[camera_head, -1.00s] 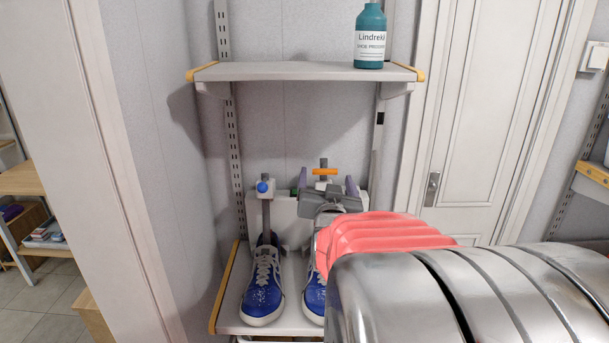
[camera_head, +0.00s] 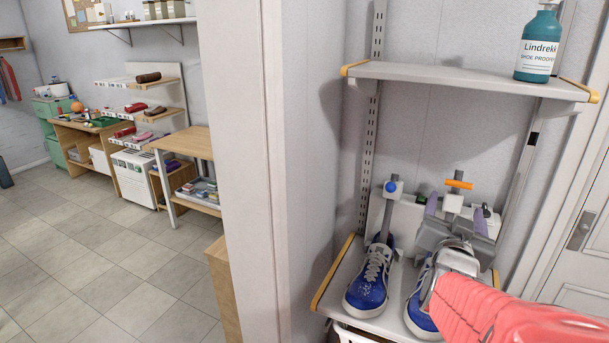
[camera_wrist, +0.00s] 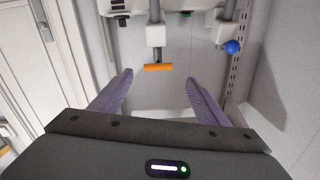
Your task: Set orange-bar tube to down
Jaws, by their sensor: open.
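In the wrist view the orange bar (camera_wrist: 158,67) lies just beyond and between my fingertips, apart from both. My gripper (camera_head: 457,211) is open with its purple fingers on either side, below the bar in the head view. It also shows in the wrist view (camera_wrist: 158,80), with nothing between the fingers. The tube's lower part is hidden behind my gripper in the head view.
A second tube with a blue knob (camera_head: 391,187) stands to the left, above a blue shoe (camera_head: 370,285). Another blue shoe (camera_head: 419,312) is partly behind my arm. A shelf (camera_head: 450,78) above holds a teal bottle (camera_head: 538,45). A door (camera_head: 580,235) is at right.

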